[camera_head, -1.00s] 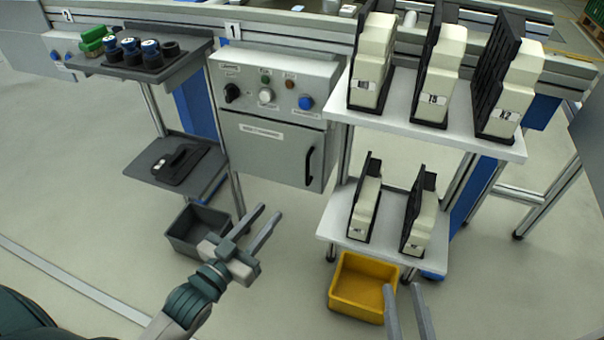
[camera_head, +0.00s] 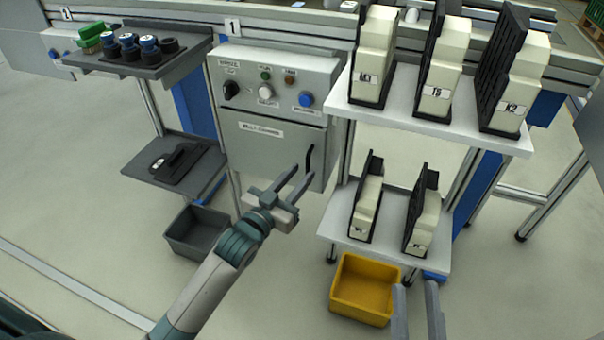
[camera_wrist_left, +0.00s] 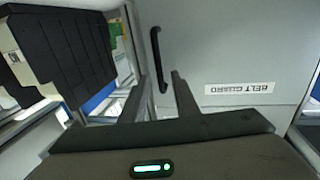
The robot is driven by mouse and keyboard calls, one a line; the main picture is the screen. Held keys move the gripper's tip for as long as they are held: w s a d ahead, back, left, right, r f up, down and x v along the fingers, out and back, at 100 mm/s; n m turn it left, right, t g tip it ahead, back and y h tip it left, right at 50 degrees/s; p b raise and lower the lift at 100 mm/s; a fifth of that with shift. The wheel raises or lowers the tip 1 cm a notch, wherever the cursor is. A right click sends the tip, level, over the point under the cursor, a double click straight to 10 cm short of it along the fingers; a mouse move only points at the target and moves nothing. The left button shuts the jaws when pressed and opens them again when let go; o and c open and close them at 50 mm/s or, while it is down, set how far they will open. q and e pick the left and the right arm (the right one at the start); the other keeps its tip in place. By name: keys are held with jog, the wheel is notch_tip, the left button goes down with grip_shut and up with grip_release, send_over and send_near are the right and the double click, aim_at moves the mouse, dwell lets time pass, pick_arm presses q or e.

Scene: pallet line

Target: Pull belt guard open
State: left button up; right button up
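The belt guard (camera_head: 262,152) is a grey panel door with a label, below the control box; it looks closed. Its black vertical handle (camera_head: 309,160) is at the door's right side. In the left wrist view the door (camera_wrist_left: 215,50) fills the right, with the handle (camera_wrist_left: 158,58) left of its label. My left gripper (camera_head: 294,176) is open and empty, its fingers pointing toward the handle from in front and below. In the wrist view the fingers (camera_wrist_left: 165,97) are apart, with the handle beyond their tips. My right gripper (camera_head: 418,305) shows at the bottom edge, fingers apart and empty.
A white two-level shelf (camera_head: 400,108) with black-and-cream modules stands close right of the door. A yellow bin (camera_head: 362,290) and a grey bin (camera_head: 190,240) sit below. A grey shelf (camera_head: 150,170) holds a dark device at left. A control box (camera_head: 270,85) with knobs is above.

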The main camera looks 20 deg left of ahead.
pick_arm(q)
jog(key=shift+x, duration=0.95)
pick_arm(e)
jog(key=shift+s+d+r+t, duration=0.15)
jog(key=shift+s+r+t, duration=0.05)
jog(key=shift+r+t, duration=0.25)
pick_arm(q)
jog(key=shift+c, duration=0.7)
grip_shut()
jog(key=shift+s, duration=0.15)
